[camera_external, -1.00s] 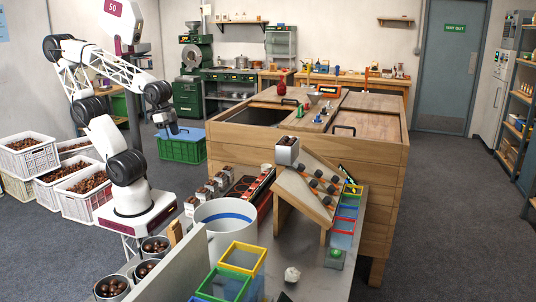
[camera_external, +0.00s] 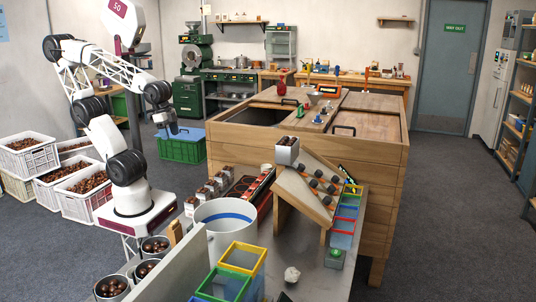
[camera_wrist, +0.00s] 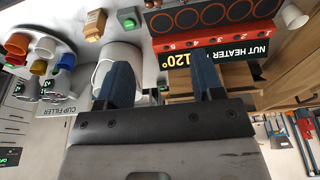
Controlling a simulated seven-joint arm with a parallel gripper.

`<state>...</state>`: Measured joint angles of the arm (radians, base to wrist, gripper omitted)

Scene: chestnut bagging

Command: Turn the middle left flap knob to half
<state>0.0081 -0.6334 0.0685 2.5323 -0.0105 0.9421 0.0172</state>
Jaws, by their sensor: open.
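The sloped wooden board (camera_external: 302,197) with several dark knobs (camera_external: 316,183) stands on the bench right of centre in the external view. The knobs are too small to read their settings, and I cannot tell which is the middle left one. My gripper (camera_external: 174,130) hangs in the air to the left of the board, well apart from it. In the wrist view my gripper (camera_wrist: 163,82) shows two blue fingers spread wide with nothing held between them. The board's knobs cannot be made out in the wrist view.
A white tub with a blue band (camera_external: 225,218) and the red nut heater (camera_wrist: 215,38) lie between my arm and the board. Coloured open frames (camera_external: 243,258) stand in front. A large wooden chest (camera_external: 385,155) is behind. The air around my gripper looks free.

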